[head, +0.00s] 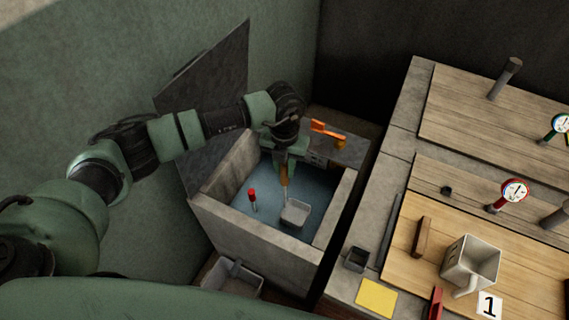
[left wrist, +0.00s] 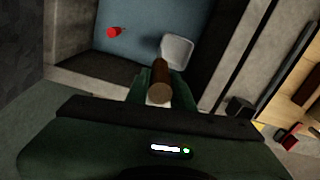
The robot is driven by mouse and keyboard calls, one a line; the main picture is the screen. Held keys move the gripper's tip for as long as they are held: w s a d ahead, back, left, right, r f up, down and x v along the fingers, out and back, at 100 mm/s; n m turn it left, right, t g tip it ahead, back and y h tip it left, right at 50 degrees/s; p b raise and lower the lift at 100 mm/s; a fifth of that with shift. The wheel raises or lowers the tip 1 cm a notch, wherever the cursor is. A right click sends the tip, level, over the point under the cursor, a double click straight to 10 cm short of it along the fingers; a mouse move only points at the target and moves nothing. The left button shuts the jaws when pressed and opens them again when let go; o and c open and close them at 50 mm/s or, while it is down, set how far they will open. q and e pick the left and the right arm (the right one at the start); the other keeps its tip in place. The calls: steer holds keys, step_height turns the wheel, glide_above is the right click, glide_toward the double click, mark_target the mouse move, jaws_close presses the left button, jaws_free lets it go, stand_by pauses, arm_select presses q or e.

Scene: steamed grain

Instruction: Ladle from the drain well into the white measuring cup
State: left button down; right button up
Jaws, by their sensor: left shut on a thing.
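The drain well (head: 245,239) is a square stone basin with a blue-grey inside, left of the wooden-topped counter in the head view. My left gripper (head: 284,165) is above the well, shut on the wooden handle of the ladle (head: 295,212). The ladle's square, pale scoop hangs down inside the well. In the left wrist view, the gripper (left wrist: 157,88) holds the brown handle, with the scoop (left wrist: 177,50) beyond it. I cannot tell whether the scoop holds anything. The white measuring cup (head: 469,262) stands upright on the counter at the right. My right gripper is out of view.
A red-topped stick (head: 252,198) stands in the well. Orange-handled tools (head: 327,129) lie on the ledge behind it. The counter holds a yellow pad (head: 376,297), small dark cup (head: 356,259), brown block (head: 422,237), red-rimmed gauge (head: 515,191) and card marked 1 (head: 489,306).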

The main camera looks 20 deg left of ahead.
arm_select(q)
step_height(320, 180, down, 16)
steer(key=b, duration=1.1)
steer(key=shift+f, duration=0.25)
stand_by(0.5)
stand_by(0.7)
